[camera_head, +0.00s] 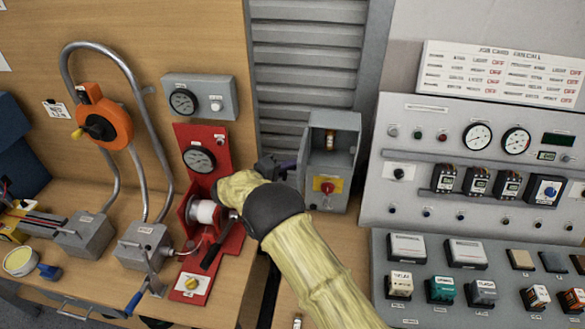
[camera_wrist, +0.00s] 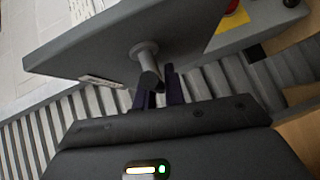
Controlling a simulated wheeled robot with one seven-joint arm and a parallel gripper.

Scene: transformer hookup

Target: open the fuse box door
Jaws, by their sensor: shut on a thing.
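The grey fuse box (camera_head: 349,163) stands against the louvred wall in the head view. Its front is uncovered and shows a fuse (camera_head: 330,141) inside and a red knob on a yellow plate (camera_head: 327,187). The door (camera_head: 303,158) stands swung out at the box's left side, seen nearly edge-on. In the wrist view the door (camera_wrist: 100,42) is a broad tilted grey panel with a round knob (camera_wrist: 147,62). My gripper (camera_head: 289,165) is at the door's left. Its dark fingers (camera_wrist: 160,84) are shut on the door knob in the wrist view. The fingertips' contact is partly hidden.
A red panel (camera_head: 183,137) with a gauge and a white spool (camera_head: 203,211) stands left of my arm. A grey control console (camera_head: 480,185) with gauges and switches stands to the right. A narrow strip of bench is bare before the fuse box.

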